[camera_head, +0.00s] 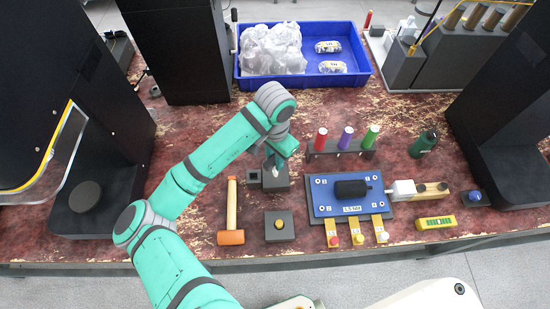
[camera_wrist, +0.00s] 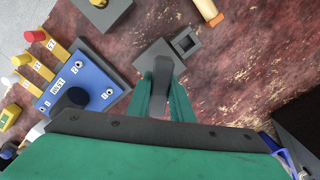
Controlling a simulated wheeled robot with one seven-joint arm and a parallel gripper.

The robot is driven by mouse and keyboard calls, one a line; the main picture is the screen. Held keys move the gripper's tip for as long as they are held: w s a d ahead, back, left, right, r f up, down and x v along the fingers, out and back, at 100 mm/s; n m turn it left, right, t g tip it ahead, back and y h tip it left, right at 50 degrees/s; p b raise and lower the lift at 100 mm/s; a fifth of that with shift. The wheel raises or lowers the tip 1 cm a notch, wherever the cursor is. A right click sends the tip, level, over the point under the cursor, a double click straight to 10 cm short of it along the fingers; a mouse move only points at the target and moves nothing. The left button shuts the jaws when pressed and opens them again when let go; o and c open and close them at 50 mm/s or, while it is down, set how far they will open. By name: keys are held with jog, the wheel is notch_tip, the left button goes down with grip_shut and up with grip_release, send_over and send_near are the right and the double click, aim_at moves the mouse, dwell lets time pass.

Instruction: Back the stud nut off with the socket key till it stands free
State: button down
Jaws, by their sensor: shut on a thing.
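My gripper (camera_wrist: 162,92) is shut on a dark grey upright piece, which looks like the socket key (camera_wrist: 162,68). In the wrist view its top sits between my two green fingers. It stands at a dark grey block (camera_head: 279,185) with a square pocket (camera_wrist: 187,43) beside it; I cannot tell whether the key is seated in the block or just above it. In the head view my gripper (camera_head: 273,163) is over this block and hides most of the key. The stud nut appears to be the brass-yellow piece (camera_head: 279,224) on a separate dark block (camera_head: 270,234) in front, apart from my gripper.
A mallet (camera_head: 231,215) lies left of both blocks. A blue panel (camera_head: 322,197) with a black cylinder and yellow tabs is at the right. A rack with red, purple and green handles (camera_head: 346,147) stands behind it. A blue tray (camera_head: 358,79) holds bags at the back.

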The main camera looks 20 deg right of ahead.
jog(key=shift+s+f+n, duration=0.1)
jog(key=shift+n, duration=1)
jog(key=n, duration=0.3)
jog(key=shift+s+d+n, duration=0.1)
jog(key=shift+d+n, duration=0.05)
jog(key=shift+n, duration=0.25)
jog(key=shift+n, duration=1.8)
jog(key=n, duration=0.3)
jog(key=shift+d+n, duration=0.15)
jog(key=shift+n, duration=0.25)
